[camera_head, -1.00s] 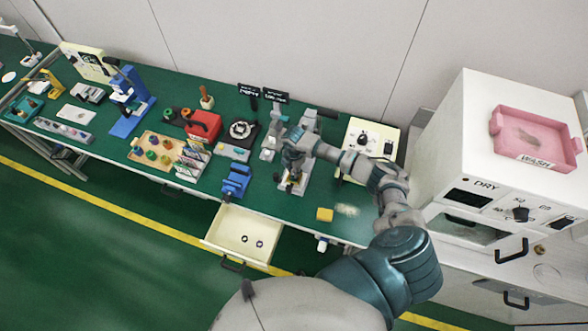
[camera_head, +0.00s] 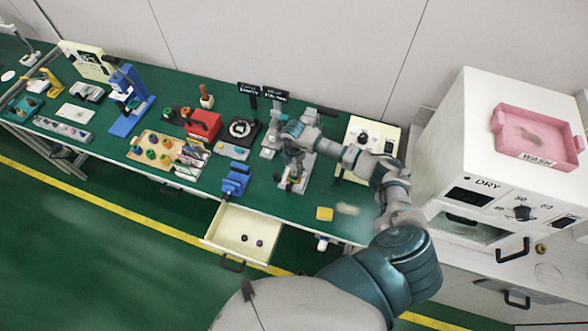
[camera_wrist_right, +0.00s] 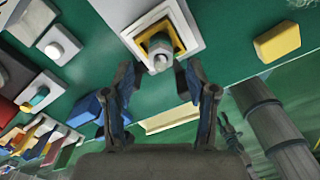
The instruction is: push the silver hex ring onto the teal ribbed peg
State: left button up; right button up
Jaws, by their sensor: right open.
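My right gripper (camera_head: 291,162) is over a light fixture (camera_head: 306,176) near the bench's front edge. In the right wrist view its two fingers (camera_wrist_right: 158,80) are apart, with nothing visible between them. Just beyond the fingertips, a white square base (camera_wrist_right: 194,30) carries a yellow square frame (camera_wrist_right: 170,24). My left gripper is not in view.
An open cream drawer (camera_head: 216,240) with two small dark pieces juts out below the bench. A yellow block (camera_head: 324,214) lies right of the fixture. A blue device (camera_head: 236,179) stands left of it. A white machine with a pink tray (camera_head: 508,147) is at right.

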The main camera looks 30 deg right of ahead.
notch_tip(320, 180, up, 9)
dwell(0.7)
